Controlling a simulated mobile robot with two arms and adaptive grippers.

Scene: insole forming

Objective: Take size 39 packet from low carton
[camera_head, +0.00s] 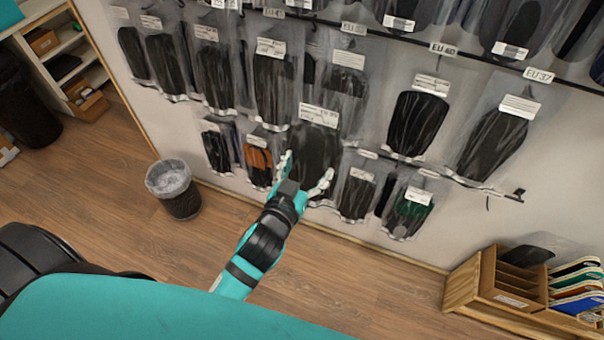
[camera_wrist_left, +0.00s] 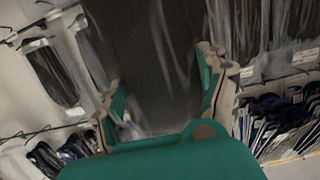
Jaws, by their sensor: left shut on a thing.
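My left gripper (camera_head: 308,168) is in front of the wall rack, shut on a dark clear-bagged packet (camera_head: 314,145) whose white label seems to read EU 39. In the left wrist view the dark packet (camera_wrist_left: 155,60) fills the space between the two fingers (camera_wrist_left: 165,95). The packet hangs upright in front of other packets; I cannot tell whether it still touches a hook. A low carton (camera_head: 500,285) with dividers stands at the lower right, away from the gripper, with a dark item at its back. My right gripper is not in view.
Packets hang in rows on wall rails (camera_head: 400,42) with size tags; the lower rail ends at the right. Coloured insoles (camera_head: 577,290) stand beside the carton. A grey bin (camera_head: 178,188) stands on the floor at left, near shelves (camera_head: 75,50). The wooden floor is clear between.

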